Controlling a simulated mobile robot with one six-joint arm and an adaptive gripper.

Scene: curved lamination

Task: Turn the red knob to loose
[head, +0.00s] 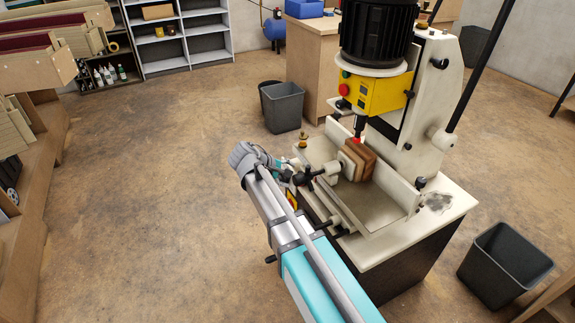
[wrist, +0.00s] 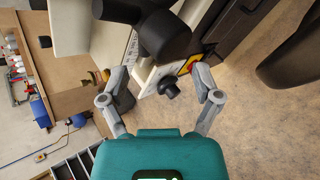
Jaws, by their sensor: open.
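A red knob (head: 344,89) sits on the left side of the yellow control box of the machine in the head view. Any marking for loose is too small to read, and I cannot make out the red knob in the wrist view. My gripper (wrist: 157,70) is open, with its two grey fingers spread apart. It is low at the machine's left side, below and apart from the red knob. A large black handle (wrist: 163,35) fills the space just beyond the fingertips. I see nothing held between the fingers.
A wooden block (head: 360,160) stands on the machine's table beside the clamp. A smaller black knob (wrist: 169,89) shows between the fingers in the wrist view. Grey bins (head: 283,107) stand behind and at right (head: 506,265). The floor at left is clear.

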